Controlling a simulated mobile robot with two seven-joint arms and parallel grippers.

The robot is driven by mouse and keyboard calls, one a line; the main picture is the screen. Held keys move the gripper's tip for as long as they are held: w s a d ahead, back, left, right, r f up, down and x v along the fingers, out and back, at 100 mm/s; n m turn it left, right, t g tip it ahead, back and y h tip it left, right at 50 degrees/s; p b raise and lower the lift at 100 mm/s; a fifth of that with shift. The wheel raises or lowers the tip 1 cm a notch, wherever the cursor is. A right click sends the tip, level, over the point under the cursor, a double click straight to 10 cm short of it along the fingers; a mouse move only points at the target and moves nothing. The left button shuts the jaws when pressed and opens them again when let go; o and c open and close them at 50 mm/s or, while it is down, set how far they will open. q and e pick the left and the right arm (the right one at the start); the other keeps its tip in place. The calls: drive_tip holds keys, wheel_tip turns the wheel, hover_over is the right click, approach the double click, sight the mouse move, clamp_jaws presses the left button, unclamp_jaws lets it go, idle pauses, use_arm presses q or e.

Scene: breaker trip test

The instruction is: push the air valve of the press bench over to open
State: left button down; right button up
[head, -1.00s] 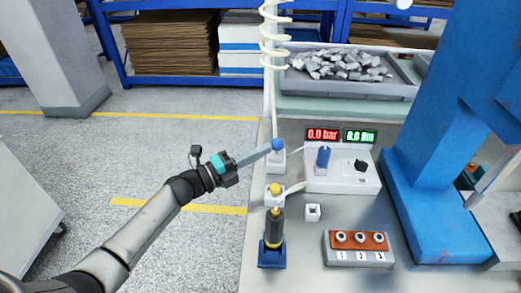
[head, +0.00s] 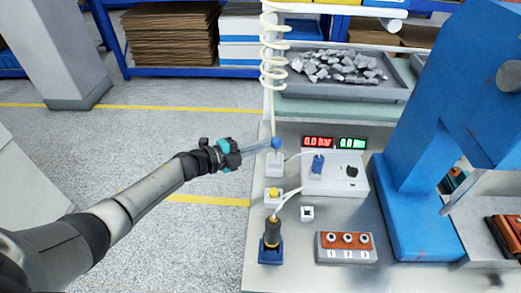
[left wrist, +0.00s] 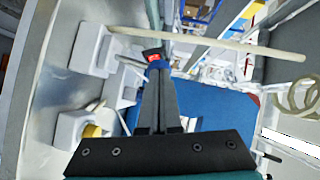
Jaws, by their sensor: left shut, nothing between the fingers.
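The air valve (head: 274,168) is a white block with a blue ball-tipped lever (head: 276,143) near the left edge of the bench top. My left gripper (head: 262,147) is shut and empty, with its tips right beside the blue ball on its left. In the left wrist view the valve block (left wrist: 88,48) is at upper left, and its dark lever reaches to the shut fingertips (left wrist: 158,72). Blue and red show there at the tips. Whether they touch the lever I cannot tell. The red pressure display (head: 317,142) reads 0.0 bar. My right gripper is out of view.
A white block with a yellow knob (head: 273,194) and a dark tool in a blue holder (head: 271,240) stand in front of the valve. A control box (head: 335,176) and the blue press (head: 415,170) are to the right. A coiled hose (head: 273,60) hangs behind.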

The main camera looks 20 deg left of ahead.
use_arm(q)
drive_tip(key=shift+w+a+r+n+g+p, duration=0.15)
drive_tip(key=shift+w+n+g, duration=0.25)
drive_tip(key=shift+w, duration=0.4)
drive_tip(key=shift+w+a+f+n+g+p, duration=0.1)
drive_tip(key=shift+w+a+n+g, duration=0.25)
drive_tip(key=shift+w, duration=0.45)
drive_tip(key=shift+w+a+r+n+g+p, duration=0.15)
drive_tip(key=shift+w+n+g, duration=0.25)
drive_tip(key=shift+w, duration=0.4)
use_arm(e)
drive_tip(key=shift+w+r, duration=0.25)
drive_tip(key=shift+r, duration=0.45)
use_arm(q)
drive_tip(key=shift+f, duration=0.1)
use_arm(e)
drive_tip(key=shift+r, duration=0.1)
use_arm(q)
drive_tip(key=w+r+p+v, duration=0.1)
drive_tip(key=r+p+v, duration=0.2)
drive_tip(key=v, duration=1.1)
drive_tip(key=shift+p, duration=0.7)
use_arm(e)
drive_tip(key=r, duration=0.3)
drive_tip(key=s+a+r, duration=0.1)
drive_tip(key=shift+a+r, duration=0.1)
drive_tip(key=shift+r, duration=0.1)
